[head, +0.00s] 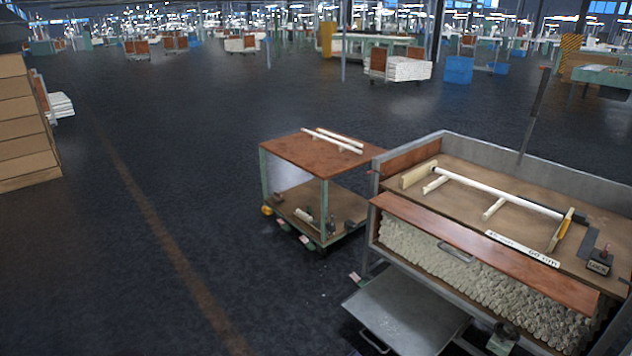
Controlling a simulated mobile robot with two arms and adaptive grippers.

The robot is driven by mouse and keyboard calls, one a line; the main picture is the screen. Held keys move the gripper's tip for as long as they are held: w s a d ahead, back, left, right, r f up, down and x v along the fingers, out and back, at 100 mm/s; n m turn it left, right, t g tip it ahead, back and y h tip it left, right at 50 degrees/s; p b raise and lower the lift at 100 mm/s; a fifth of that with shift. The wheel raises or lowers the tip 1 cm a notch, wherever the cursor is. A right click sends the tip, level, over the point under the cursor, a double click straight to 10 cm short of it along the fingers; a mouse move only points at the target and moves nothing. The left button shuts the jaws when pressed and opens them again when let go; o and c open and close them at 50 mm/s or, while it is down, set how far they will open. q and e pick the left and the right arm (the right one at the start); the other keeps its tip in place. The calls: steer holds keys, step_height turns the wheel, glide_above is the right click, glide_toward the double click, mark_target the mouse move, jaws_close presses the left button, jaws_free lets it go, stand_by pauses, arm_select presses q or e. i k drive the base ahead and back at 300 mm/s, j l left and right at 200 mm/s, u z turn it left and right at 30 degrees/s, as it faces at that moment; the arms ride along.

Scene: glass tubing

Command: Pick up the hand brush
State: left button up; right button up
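I cannot clearly make out a hand brush. A small wooden piece with a yellow part (563,230) lies near the right end of the workbench top (470,210), and it is too small to tell whether it is the brush. Neither of my grippers is in view.
The workbench also holds a long white tube (490,190) on supports, a white ruler-like strip (522,248) and a small dark box (599,262). A low cart (300,152) with white tubes stands left of it. Stacked cartons (25,125) stand far left. Dark floor (130,270) is clear.

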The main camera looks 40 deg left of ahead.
mark_target(278, 196)
steer(key=u, duration=1.7)
